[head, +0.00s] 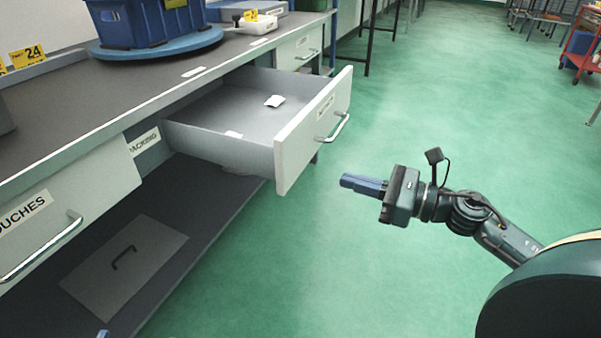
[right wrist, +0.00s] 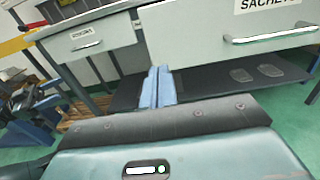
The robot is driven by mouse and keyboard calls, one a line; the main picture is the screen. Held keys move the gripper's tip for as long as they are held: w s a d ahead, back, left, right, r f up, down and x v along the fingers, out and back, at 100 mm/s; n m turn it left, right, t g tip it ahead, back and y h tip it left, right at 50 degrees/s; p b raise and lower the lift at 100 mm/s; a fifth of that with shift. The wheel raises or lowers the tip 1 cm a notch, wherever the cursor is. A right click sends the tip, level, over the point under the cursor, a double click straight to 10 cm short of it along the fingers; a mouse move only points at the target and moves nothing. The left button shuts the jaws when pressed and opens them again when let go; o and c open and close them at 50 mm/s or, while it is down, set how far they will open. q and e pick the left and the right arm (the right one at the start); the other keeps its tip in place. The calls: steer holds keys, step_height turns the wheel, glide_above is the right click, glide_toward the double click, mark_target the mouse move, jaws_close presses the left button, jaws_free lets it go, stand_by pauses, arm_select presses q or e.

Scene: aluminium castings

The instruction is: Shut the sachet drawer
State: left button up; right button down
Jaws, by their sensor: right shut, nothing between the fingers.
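The sachet drawer (head: 309,125) stands pulled well out from the bench in the head view. Its pale front carries a small label and a bar handle (head: 333,128). Two small white packets lie inside. In the right wrist view, a drawer front (right wrist: 215,45) labelled SACHETS shows at upper right with its handle. My right gripper (head: 362,183) is shut and empty, in front of the drawer and a little below its handle, apart from it. Its blue fingers (right wrist: 157,88) are together in the right wrist view. A blue tip, likely my left gripper (head: 103,334), barely shows at the bottom edge.
The bench top (head: 95,110) holds a blue crate (head: 140,22) on a round blue base. A shut drawer labelled POUCHES (head: 75,185) is at left, and another shut drawer (head: 298,50) lies beyond. A dark lower shelf (head: 200,215) runs beneath.

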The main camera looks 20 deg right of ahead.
mark_target(289, 165)
steer(key=x, duration=0.8)
steer(key=shift+w+a+r, duration=0.1)
steer(key=shift+w+a, duration=0.1)
steer(key=shift+w, duration=0.15)
steer(key=shift+w+a, duration=0.5)
steer(key=shift+w, duration=0.1)
